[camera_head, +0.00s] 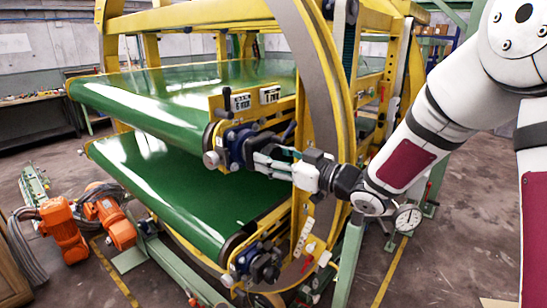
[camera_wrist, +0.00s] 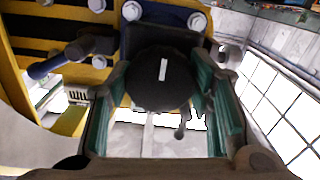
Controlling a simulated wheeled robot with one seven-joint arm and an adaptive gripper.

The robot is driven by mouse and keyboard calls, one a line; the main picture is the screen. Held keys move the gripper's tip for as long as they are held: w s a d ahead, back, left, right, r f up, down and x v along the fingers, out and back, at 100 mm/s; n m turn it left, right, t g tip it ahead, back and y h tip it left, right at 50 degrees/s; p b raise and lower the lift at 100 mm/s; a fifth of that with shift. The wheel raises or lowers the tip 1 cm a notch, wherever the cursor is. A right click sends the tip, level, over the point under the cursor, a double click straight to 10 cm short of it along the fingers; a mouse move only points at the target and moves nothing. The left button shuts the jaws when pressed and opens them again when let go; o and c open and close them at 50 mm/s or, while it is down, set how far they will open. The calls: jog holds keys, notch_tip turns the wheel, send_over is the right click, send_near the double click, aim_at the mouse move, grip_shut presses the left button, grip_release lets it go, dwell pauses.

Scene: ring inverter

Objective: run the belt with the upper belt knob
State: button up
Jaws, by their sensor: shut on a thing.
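The upper belt knob (camera_wrist: 161,80) is a round black knob with a white mark, upright in the wrist view, on a dark blue mount. In the head view the blue mount (camera_head: 236,142) sits at the near end of the upper green belt (camera_head: 165,100), and my fingers partly hide the knob there. My gripper (camera_head: 262,160) reaches it from the right. In the wrist view its green-padded fingers (camera_wrist: 158,110) stand on both sides of the knob and are shut on it.
A lower black knob (camera_head: 266,263) sits at the lower green belt (camera_head: 190,195). Two small label plates (camera_head: 255,98) are above the upper mount. A dark lever handle (camera_wrist: 60,62) is close left of my fingers. The yellow ring frame (camera_head: 335,90) stands close behind my gripper.

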jog(key=n, duration=0.5)
jog(key=shift+b, duration=0.4)
jog(key=n+b, duration=0.1)
jog(key=n, duration=0.3)
jog(key=shift+w+n+b, duration=0.1)
jog(key=shift+n+b, duration=0.2)
jog(key=n+b, duration=0.3)
jog(key=n, duration=0.1)
jog(key=shift+f, duration=0.1)
jog(key=n+b, duration=0.7)
jog(key=b, duration=0.2)
jog(key=n+b, duration=0.3)
jog(key=b, duration=0.1)
jog(key=shift+f+n, duration=0.2)
jog(key=shift+n, duration=0.1)
jog(key=n+b, duration=0.4)
jog(key=b, duration=0.3)
jog(key=n+b, duration=0.5)
jog(key=b, duration=0.3)
jog(key=shift+n, duration=0.4)
jog(key=n+b, duration=0.2)
jog(key=b, duration=0.1)
jog(key=n+b, duration=0.2)
jog(key=shift+r, duration=0.25)
